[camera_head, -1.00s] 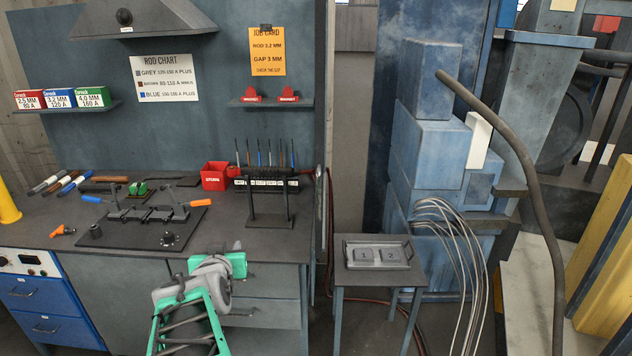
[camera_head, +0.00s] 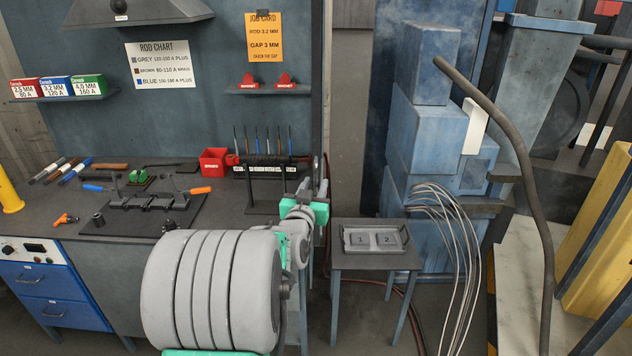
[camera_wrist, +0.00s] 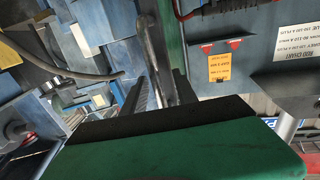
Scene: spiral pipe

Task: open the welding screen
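I cannot pick out the welding screen for certain. A tall narrow upright edge (camera_head: 326,90) stands at the right end of the back panel. In the wrist view a long grey bar (camera_wrist: 153,50) and a green strip (camera_wrist: 171,35) run up from between my fingers. My gripper (camera_head: 323,188) is at the right end of the workbench, near the foot of that upright edge. In the wrist view its dark fingers (camera_wrist: 160,85) stand apart, with the grey bar between them. Whether they touch the bar is not clear.
The workbench (camera_head: 60,215) on the left holds a clamp fixture (camera_head: 150,200), a red bin (camera_head: 213,161) and a rod rack (camera_head: 265,160). A small table with a numbered tray (camera_head: 346,240) stands right of my arm. Cables (camera_head: 462,240) and a bent pipe (camera_head: 528,170) hang farther right.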

